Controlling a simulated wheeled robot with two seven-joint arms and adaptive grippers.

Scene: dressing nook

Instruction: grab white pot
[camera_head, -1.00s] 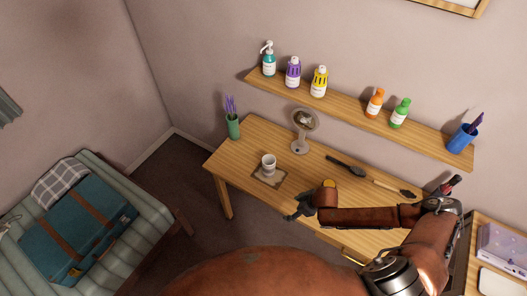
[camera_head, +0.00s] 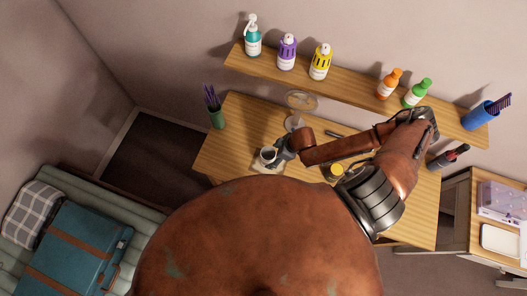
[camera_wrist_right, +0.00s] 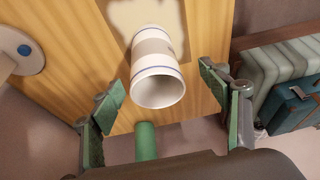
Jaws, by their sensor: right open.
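The white pot (camera_head: 267,155) with a beige band and thin blue rings stands upright on a small mat (camera_head: 262,169) at the left part of the wooden table. In the right wrist view the pot (camera_wrist_right: 158,62) lies ahead between the finger sides, its open mouth toward the camera. My right gripper (camera_head: 283,151) is open just right of the pot in the head view. Its green finger pads flank the pot's near end with gaps on both sides. I see no contact. My left gripper is not in view.
A green vase (camera_head: 216,118) with purple stems stands at the table's left edge; it shows below the pot in the wrist view (camera_wrist_right: 146,141). A round mirror (camera_head: 301,100) stands behind the gripper. A shelf (camera_head: 360,84) with several bottles runs above the table.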

